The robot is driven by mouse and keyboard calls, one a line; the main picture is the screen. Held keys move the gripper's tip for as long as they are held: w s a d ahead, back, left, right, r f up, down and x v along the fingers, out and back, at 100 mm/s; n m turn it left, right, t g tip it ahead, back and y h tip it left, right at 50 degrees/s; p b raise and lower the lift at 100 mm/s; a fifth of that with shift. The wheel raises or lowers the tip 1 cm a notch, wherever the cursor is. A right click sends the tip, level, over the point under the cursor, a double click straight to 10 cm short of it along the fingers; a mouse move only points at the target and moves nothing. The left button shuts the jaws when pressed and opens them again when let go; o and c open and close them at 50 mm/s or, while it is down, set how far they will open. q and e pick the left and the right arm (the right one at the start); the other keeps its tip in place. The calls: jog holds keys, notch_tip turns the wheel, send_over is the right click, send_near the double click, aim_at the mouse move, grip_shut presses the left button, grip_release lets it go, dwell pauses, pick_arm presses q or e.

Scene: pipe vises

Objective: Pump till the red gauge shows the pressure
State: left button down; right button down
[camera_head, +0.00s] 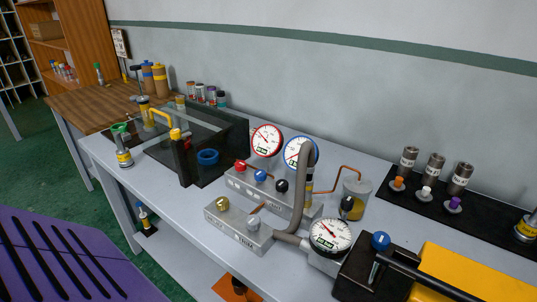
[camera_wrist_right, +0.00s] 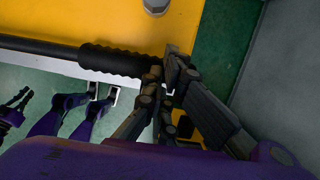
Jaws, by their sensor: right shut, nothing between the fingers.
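The red-rimmed gauge (camera_head: 267,140) stands upright at the back of a grey valve block, left of a blue-rimmed gauge (camera_head: 299,153). Its needle is too small to read surely. A black-rimmed gauge (camera_head: 331,235) lies face up nearer me, beside the pump. The pump has a yellow body (camera_head: 485,272) and a long black handle (camera_head: 430,275). In the right wrist view, the ribbed grip of the handle (camera_wrist_right: 125,61) reaches close to my right gripper (camera_wrist_right: 172,72), which is shut and empty at the grip's end; I cannot tell if they touch. My left gripper is not seen.
The valve block has red (camera_head: 240,164), blue (camera_head: 260,176) and black knobs (camera_head: 282,186). A blue knob (camera_head: 380,241) sits by the pump. A glass jar (camera_head: 355,197) stands behind the pipe. Labelled cylinders stand on a black mat at right. A purple slotted surface fills the lower left.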

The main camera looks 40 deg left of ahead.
jog(key=shift+f, duration=0.1)
